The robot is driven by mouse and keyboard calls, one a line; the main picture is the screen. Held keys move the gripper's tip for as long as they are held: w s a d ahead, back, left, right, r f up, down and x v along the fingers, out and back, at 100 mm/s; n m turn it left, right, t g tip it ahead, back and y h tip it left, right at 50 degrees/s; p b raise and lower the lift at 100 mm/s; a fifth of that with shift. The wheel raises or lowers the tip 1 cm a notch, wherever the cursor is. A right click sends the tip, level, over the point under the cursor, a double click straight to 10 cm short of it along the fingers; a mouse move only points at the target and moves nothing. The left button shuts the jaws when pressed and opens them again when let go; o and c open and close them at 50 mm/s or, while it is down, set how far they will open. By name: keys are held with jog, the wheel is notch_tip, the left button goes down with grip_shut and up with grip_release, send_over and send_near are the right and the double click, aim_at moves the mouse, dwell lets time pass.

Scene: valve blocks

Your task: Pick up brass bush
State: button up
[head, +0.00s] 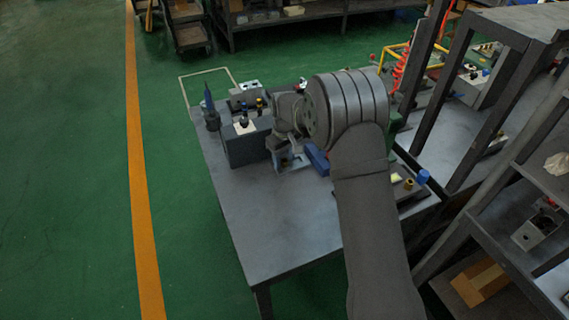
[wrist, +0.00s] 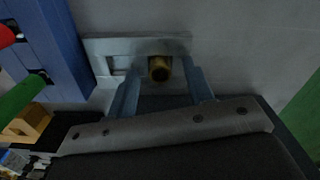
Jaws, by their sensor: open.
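The brass bush (wrist: 159,68) is a short round brass-coloured piece with a dark hole in its end. In the wrist view it sits at a pale grey metal plate (wrist: 110,47) with a slot. My gripper (wrist: 160,75) is open, one finger on the left of the bush and one on the right, with visible gaps. Whether the fingertips are level with the bush in depth I cannot tell. In the head view my gripper (head: 288,160) is low over the workbench, and I cannot make out the bush there.
A blue block (wrist: 50,45) with red and green parts stands close left of the gripper in the wrist view. A brass-coloured block (wrist: 26,124) lies below it. In the head view a dark grey box (head: 245,148) stands left on the workbench (head: 270,225), whose front is clear.

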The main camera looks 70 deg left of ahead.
grip_shut()
jog(key=shift+r, duration=0.15)
